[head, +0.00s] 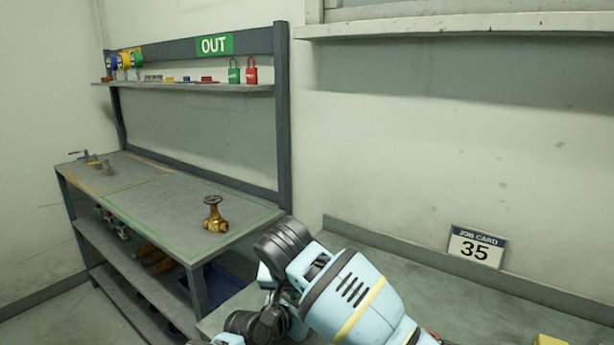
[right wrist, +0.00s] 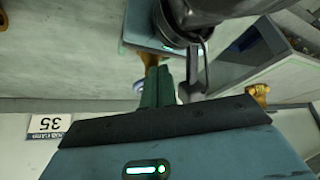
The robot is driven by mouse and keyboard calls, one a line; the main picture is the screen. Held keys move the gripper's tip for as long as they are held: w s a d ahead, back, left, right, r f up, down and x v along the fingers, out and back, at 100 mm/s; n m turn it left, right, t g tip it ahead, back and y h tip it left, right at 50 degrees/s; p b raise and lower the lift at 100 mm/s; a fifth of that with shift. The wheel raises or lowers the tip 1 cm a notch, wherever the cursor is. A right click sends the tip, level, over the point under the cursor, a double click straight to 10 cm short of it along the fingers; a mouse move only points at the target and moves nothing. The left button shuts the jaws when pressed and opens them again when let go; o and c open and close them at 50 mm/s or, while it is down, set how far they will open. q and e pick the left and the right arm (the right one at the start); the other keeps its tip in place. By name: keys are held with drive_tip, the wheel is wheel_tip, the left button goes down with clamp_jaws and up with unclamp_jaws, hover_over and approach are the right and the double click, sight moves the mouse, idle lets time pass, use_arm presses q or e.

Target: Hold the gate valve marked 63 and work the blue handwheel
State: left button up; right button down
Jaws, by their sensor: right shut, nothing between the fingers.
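A brass gate valve (head: 213,217) with a dark brownish handwheel on top stands upright on the left bench, inside the green outline. I can read no number on it, and I see no blue handwheel on it. My right arm crosses the lower middle of the head view, in front of and right of the bench. My right gripper's fingers show in the right wrist view (right wrist: 174,88), shut and empty. A brass-coloured piece (right wrist: 149,62) shows partly behind them, and another small brass piece (right wrist: 260,92) stands farther right; I cannot tell what either is. My left gripper is out of view.
The left bench (head: 150,205) has a back frame with a green OUT sign (head: 214,45) and a shelf holding green and red padlocks (head: 251,71). Smaller fittings (head: 97,161) lie at its far left. A job card reading 35 (head: 474,247) leans on the right counter (head: 390,262), largely bare here.

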idle(0.4)
drive_tip(key=shift+s+a, duration=0.1)
drive_tip(key=shift+s, duration=0.2)
drive_tip(key=shift+r, duration=0.1)
wheel_tip(320, 180, up, 6)
drive_tip(key=shift+f, duration=0.1)
idle(0.4)
drive_tip(key=d, duration=0.1)
drive_tip(key=d+r, duration=0.1)
drive_tip(key=d, duration=0.1)
drive_tip(key=shift+s+d, duration=0.15)
drive_tip(key=shift+d, duration=0.15)
idle(0.3)
